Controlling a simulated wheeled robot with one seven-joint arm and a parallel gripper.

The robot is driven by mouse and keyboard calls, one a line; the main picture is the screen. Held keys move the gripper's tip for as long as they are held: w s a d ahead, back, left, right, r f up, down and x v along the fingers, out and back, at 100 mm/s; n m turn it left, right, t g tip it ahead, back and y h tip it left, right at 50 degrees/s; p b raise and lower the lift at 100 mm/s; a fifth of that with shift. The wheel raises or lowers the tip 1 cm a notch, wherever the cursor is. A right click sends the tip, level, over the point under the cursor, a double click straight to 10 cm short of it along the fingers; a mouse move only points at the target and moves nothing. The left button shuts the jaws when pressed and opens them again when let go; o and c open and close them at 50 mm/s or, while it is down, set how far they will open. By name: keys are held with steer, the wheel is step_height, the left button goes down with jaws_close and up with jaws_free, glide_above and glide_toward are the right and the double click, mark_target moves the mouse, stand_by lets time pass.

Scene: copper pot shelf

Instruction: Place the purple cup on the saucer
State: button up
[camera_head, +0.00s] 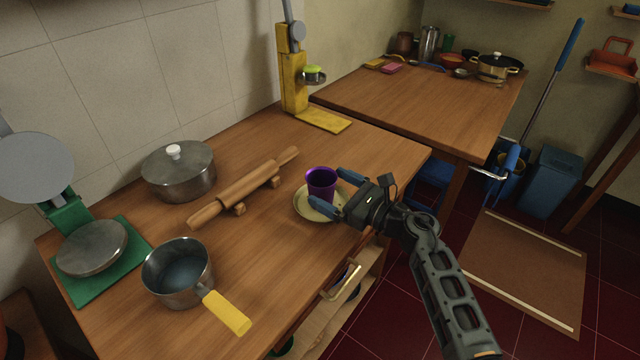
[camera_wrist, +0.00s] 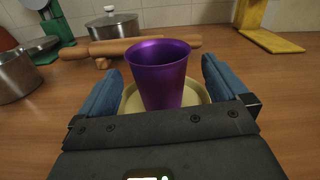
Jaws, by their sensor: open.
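The purple cup (camera_head: 321,183) stands upright on the cream saucer (camera_head: 304,208) near the front edge of the wooden counter. In the wrist view the cup (camera_wrist: 160,75) is between my two blue fingers, and the saucer (camera_wrist: 131,103) shows beneath and around it. My gripper (camera_head: 338,190) is open, with one finger on each side of the cup. In the wrist view a gap shows between each finger and the cup. The cup's lower part is partly hidden by the gripper body in the wrist view.
A rolling pin (camera_head: 243,188) on its rests lies left of the saucer. A lidded pot (camera_head: 180,172), a saucepan (camera_head: 178,273) with a yellow handle and a green scale (camera_head: 103,272) stand further left. A yellow stand (camera_head: 294,84) is at the back. Counter right of the saucer is clear.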

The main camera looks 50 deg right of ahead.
steer(key=s+b, duration=0.1)
steer(key=s, duration=0.6)
steer(key=shift+s+d, duration=0.15)
steer(key=shift+s, duration=0.05)
steer(key=s+a+r+m+t+h, duration=0.1)
steer(key=s+a+r+m, duration=0.2)
steer(key=s+a+m, duration=0.45)
steer(key=s+a+r+m+t, duration=0.15)
steer(key=s+a+m, duration=0.25)
steer(key=a+m, duration=0.55)
steer(key=s+a+r+m+g, duration=0.2)
steer(key=s+a+m, duration=0.1)
steer(key=s+m, duration=0.4)
steer(key=s+a+r+m+g, duration=0.2)
steer(key=s+m, duration=0.5)
steer(key=m, duration=0.6)
steer(key=shift+s+a+r+m+g, duration=0.2)
steer(key=shift+a+m+g, duration=0.1)
steer(key=shift+a+g, duration=0.5)
